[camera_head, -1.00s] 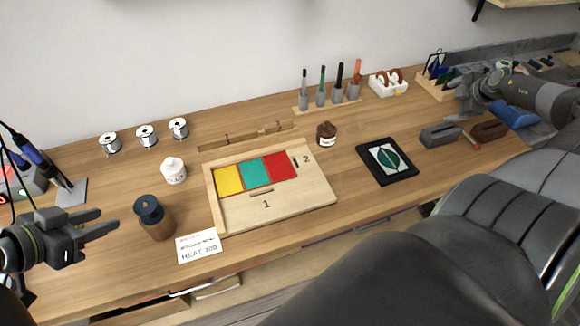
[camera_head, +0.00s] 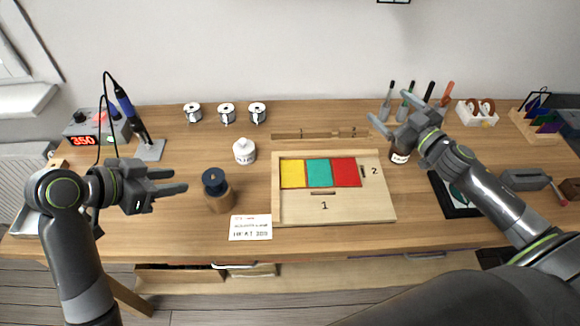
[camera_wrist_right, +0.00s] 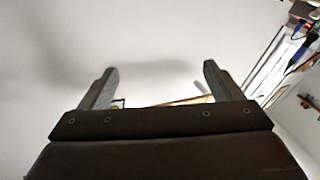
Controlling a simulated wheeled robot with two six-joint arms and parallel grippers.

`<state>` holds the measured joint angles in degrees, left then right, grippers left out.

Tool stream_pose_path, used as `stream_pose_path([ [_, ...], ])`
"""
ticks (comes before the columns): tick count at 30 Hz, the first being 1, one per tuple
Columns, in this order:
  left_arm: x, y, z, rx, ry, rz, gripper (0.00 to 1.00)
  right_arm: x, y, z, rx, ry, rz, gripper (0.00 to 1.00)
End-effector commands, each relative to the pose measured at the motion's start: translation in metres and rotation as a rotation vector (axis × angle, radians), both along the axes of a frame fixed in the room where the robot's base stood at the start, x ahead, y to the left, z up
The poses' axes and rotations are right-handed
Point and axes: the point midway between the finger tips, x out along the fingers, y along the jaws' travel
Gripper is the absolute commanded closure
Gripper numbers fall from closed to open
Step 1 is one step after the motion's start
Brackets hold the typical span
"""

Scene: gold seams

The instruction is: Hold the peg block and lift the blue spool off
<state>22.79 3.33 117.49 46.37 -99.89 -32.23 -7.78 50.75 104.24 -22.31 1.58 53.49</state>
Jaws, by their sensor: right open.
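The dark blue spool (camera_head: 213,180) sits on top of the round wooden peg block (camera_head: 219,201), left of the middle of the bench. My left gripper (camera_head: 180,180) is open and empty, its fingers pointing right towards the spool and block with a small gap between in the picture. My right gripper (camera_head: 389,107) is open and empty, raised at the right near the pen holders, away from the spool. In the right wrist view its two fingers (camera_wrist_right: 160,80) stand wide apart against a pale wall.
A white HEAT card (camera_head: 251,227) lies right of the block, and a white bottle (camera_head: 244,151) stands behind it. A wooden tray with coloured tiles (camera_head: 350,210) fills the middle. A soldering station (camera_head: 97,133) and iron stand at the back left. Solder reels (camera_head: 227,114) line the back.

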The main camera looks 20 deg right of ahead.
Motion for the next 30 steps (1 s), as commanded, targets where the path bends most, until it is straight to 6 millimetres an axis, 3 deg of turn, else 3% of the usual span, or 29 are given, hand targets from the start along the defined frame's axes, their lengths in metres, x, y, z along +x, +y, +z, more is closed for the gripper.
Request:
stream_pose_path([
  [1,0.0,0.0,0.0,0.0,0.0,0.0,0.64,0.003,0.027,0.016,-0.054,-0.079,0.053,0.14],
  [3,0.0,0.0,0.0,0.0,0.0,0.0,0.64,0.005,0.053,0.03,-0.177,-0.177,0.11,0.14],
  [11,0.0,0.0,0.0,0.0,0.0,0.0,0.64,0.006,0.123,0.047,-0.706,-0.518,0.255,0.14],
  [20,0.0,0.0,0.0,0.0,0.0,0.0,0.64,0.005,0.189,0.023,-1.321,-0.908,0.386,0.14],
  [30,0.0,0.0,0.0,0.0,0.0,0.0,0.64,0.0,0.25,-0.032,-1.894,-1.437,0.557,0.14],
])
